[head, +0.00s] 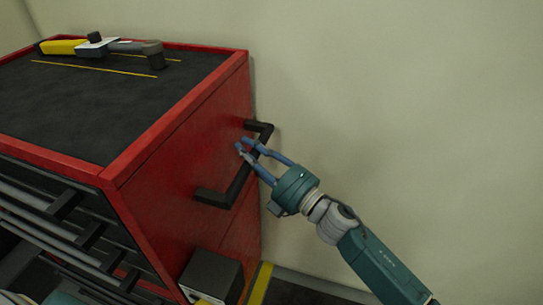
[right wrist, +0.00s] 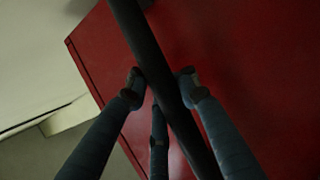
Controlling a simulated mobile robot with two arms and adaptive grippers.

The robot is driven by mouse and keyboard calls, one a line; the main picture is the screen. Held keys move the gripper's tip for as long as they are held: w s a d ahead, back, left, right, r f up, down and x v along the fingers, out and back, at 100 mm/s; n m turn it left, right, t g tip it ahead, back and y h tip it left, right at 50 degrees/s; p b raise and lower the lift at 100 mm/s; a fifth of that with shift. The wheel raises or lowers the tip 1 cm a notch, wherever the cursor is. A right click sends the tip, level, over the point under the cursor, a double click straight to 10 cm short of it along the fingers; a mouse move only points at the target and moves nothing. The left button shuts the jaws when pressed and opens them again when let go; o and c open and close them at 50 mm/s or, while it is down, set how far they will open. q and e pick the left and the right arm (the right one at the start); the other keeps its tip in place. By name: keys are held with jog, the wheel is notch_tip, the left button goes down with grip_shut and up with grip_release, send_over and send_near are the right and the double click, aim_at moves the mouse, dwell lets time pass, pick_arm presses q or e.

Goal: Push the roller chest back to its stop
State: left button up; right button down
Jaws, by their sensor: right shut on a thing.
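The red roller chest (head: 180,137) stands on the left of the head view, with a black top and drawers on its front. A black bar handle (head: 238,181) is fixed to its right side. My right gripper (head: 245,146) is shut on this handle, near the middle of the bar. In the right wrist view the handle (right wrist: 143,50) runs between the fingers (right wrist: 160,84), with the red side panel (right wrist: 245,60) behind it. My left gripper is not in view.
A yellow-handled tool (head: 65,47) lies on the chest top by yellow lines. A dark box (head: 212,277) sits low against the chest's side. A yellow floor stripe (head: 261,283) runs beside it. A pale wall (head: 400,100) stands behind and right.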

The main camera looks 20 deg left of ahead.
aim_at(229, 148)
jog(key=shift+s+a+f, duration=0.15)
jog(key=shift+a+f, duration=0.75)
jog(key=shift+a, duration=0.3)
jog(key=shift+d, duration=0.45)
jog(key=c, duration=1.3)
grip_release()
jog(key=shift+d+r, duration=0.15)
jog(key=shift+r, duration=0.2)
jog(key=shift+d, duration=0.1)
jog(key=v, duration=1.1)
jog(key=shift+s+d+r, duration=0.2)
jog(key=shift+s+d, duration=0.1)
jog(key=shift+s, duration=0.1)
